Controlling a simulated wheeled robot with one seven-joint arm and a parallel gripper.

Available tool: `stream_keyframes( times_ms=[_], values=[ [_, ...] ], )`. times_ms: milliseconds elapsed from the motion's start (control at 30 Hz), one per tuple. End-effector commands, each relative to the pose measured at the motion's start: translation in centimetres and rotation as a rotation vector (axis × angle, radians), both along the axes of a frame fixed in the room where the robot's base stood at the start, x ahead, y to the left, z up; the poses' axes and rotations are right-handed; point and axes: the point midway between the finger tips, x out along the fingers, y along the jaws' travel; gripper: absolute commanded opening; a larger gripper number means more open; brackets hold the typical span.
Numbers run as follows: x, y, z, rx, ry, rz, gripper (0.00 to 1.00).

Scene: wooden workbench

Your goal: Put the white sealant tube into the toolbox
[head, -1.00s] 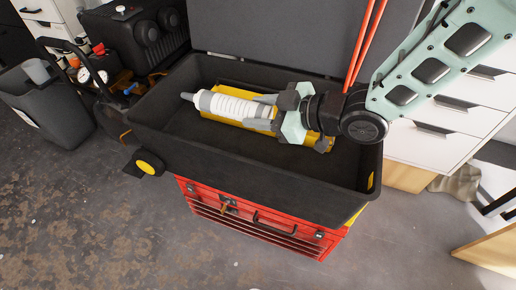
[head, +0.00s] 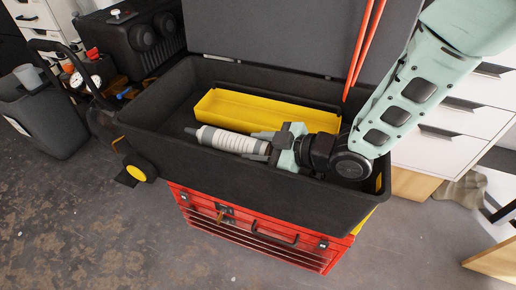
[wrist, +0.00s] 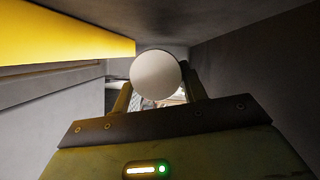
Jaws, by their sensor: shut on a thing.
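The white sealant tube (head: 228,140) has a grey nozzle pointing left and lies roughly level in the head view. My gripper (head: 268,147) is shut on its right end. In the wrist view the tube's round white end (wrist: 156,75) sits between the fingers of my gripper (wrist: 157,92). The tube and gripper are inside the black toolbox (head: 190,160), below its rim, in front of the yellow tray (head: 250,107). I cannot tell whether the tube touches the toolbox floor.
The yellow tray also shows at upper left in the wrist view (wrist: 60,35). The toolbox lid (head: 270,35) stands open behind. Two orange-red rods (head: 363,50) rise by the lid. A red tool chest (head: 250,228) is beneath. Toolbox walls are close around my gripper.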

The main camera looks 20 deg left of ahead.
Motion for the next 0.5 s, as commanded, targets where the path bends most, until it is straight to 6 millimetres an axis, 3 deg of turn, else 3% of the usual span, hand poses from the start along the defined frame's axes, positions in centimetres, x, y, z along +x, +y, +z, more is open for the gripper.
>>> stream_keyframes(
  times_ms=[500],
  values=[
    [0.1, 0.0, -1.0, 0.002, -0.001, 0.000, 0.07]
  ],
)
